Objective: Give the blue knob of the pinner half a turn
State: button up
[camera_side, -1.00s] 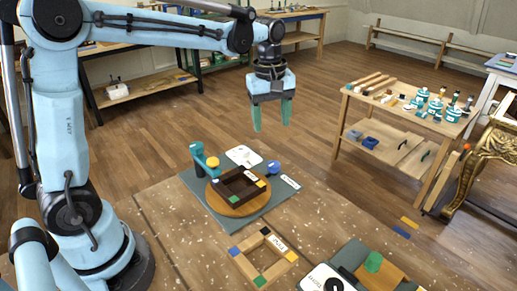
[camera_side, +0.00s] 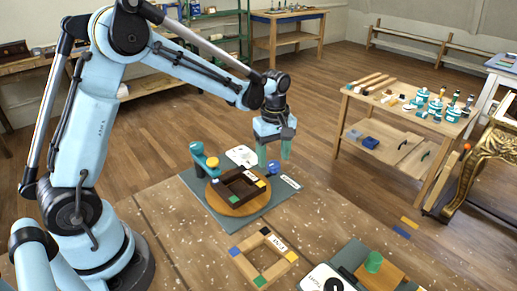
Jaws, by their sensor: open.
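The pinner stands on a grey base plate (camera_side: 268,212) near the far edge of the table. It has a round wooden turntable (camera_side: 229,206) with a dark square frame (camera_side: 243,182) on it, and a teal post with a yellow knob (camera_side: 212,162) at its left. The blue knob (camera_side: 274,167) is at the right rear of the plate, beside a white label. My gripper (camera_side: 274,158) points down with its green fingers apart, and is empty. In the picture its fingertips are close to the blue knob; whether they touch it or straddle it I cannot tell.
A light wooden frame with coloured corners (camera_side: 240,262) lies on the table in front. A white device (camera_side: 325,281) and a wooden block with a green knob (camera_side: 374,262) are at the front right. A wooden cart (camera_side: 352,96) with pots stands apart at right.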

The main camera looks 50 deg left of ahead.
jog(key=shift+f, duration=0.9)
jog(key=c, duration=1.1)
jog(key=shift+o, duration=0.2)
